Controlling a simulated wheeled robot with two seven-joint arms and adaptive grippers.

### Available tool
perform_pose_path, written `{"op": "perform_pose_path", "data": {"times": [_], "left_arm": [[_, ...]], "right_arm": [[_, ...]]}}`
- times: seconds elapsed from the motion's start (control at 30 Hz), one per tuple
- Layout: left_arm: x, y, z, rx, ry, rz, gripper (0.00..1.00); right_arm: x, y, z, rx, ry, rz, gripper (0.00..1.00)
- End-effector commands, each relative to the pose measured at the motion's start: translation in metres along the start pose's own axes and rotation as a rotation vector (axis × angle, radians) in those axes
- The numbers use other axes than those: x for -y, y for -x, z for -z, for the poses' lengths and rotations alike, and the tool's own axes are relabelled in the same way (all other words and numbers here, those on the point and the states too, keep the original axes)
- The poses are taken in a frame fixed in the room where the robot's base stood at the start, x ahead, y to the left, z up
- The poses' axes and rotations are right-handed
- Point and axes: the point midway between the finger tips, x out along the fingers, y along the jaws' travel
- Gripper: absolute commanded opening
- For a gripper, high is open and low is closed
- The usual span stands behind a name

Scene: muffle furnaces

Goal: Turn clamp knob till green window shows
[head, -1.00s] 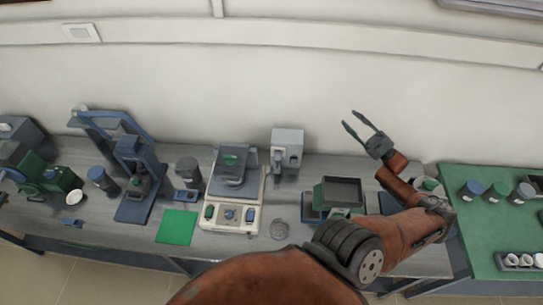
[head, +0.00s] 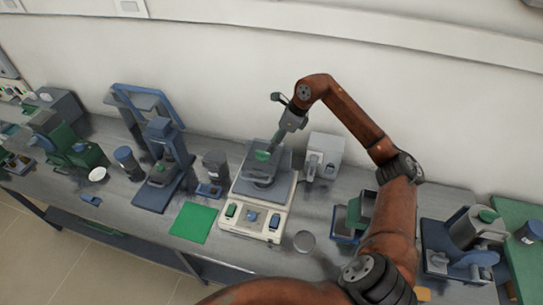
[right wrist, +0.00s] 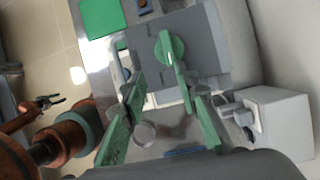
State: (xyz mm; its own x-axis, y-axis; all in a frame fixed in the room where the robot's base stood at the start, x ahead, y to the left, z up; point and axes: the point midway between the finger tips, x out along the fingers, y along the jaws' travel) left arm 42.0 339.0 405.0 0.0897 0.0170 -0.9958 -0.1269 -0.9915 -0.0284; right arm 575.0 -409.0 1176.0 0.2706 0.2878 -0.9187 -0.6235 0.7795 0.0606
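The white bench device (head: 248,215) has a grey upper part and a green round knob (head: 262,155) on top, which I take as the clamp knob. The knob shows as a green disc with a raised bar in the right wrist view (right wrist: 170,47). My right gripper (head: 276,141) reaches down over the device. In the right wrist view its green fingers (right wrist: 158,72) are spread, with the knob near the right fingertip; I cannot tell whether they touch. My left gripper (right wrist: 48,102) shows with parted fingers at the left of the right wrist view. I cannot make out a green window.
A grey-white box device (head: 322,155) stands close right of the knob. A green mat (head: 194,222) lies left of the white device, and a round grey disc (head: 304,241) lies right of it. A blue press frame (head: 150,110) stands further left. My right forearm covers part of the right bench.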

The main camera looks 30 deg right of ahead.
Motion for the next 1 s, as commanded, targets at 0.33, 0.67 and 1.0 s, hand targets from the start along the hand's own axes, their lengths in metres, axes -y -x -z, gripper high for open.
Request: {"op": "perform_pose_path", "data": {"times": [0.33,0.67,1.0], "left_arm": [[0.001,0.005,0.002,-0.002,0.0,0.0,0.4],[0.001,0.011,0.003,-0.004,0.0,0.001,0.4],[0.002,0.011,0.003,-0.004,0.0,0.002,0.4]], "right_arm": [[0.011,-0.031,-0.006,-0.01,0.023,0.056,0.28],[0.014,-0.07,-0.005,-0.008,0.021,0.057,0.28],[0.015,-0.074,-0.004,-0.009,0.021,0.058,0.28]]}}
